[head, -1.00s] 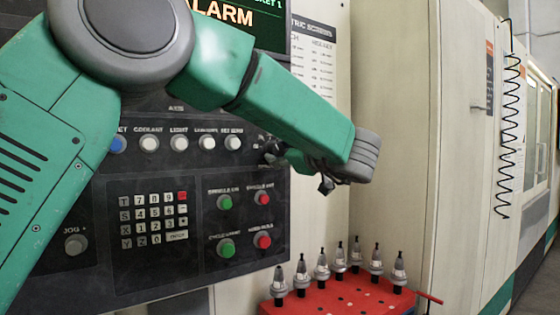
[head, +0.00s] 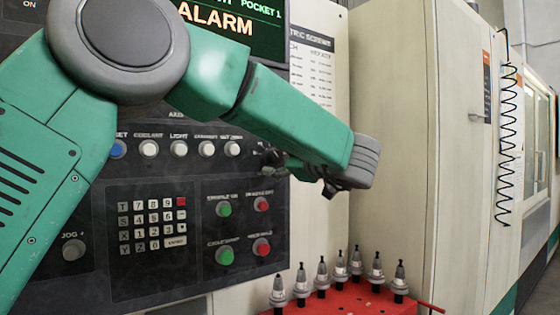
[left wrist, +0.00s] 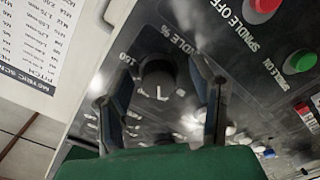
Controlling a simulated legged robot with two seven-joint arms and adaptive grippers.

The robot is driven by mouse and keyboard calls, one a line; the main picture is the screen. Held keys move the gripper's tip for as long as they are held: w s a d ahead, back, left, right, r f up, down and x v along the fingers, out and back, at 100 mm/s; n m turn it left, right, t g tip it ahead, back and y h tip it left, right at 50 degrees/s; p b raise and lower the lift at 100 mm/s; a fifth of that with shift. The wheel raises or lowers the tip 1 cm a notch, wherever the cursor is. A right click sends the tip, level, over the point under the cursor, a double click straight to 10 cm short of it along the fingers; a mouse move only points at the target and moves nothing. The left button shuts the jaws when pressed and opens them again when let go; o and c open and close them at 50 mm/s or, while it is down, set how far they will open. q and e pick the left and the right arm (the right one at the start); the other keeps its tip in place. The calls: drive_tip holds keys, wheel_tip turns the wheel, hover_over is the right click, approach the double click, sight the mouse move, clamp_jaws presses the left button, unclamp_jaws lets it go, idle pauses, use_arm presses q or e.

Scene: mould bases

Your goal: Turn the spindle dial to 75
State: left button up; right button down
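The spindle dial (left wrist: 158,80) is a dark round knob with a white mark on its face, in the left wrist view. The panel lettering beside it partly reads "SPINDLE %", with scale numbers around it, too blurred to read surely. My left gripper (left wrist: 161,92) has its two dark fingers apart, one on each side of the dial. I cannot tell whether they touch it. In the head view the left gripper (head: 272,159) is at the panel's right edge, partly behind my green forearm, and the dial is hidden there. My right gripper is not in view.
The control panel (head: 190,270) carries a keypad (head: 153,224), several white buttons, and green and red buttons below the gripper. A lit screen (head: 255,25) reads ALARM. A red tray (head: 345,303) with several tool holders stands at lower right. A pale machine cabinet (head: 390,100) is beyond.

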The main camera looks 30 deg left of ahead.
use_arm(q)
drive_tip(key=shift+r, duration=0.1)
drive_tip(key=v, duration=1.2)
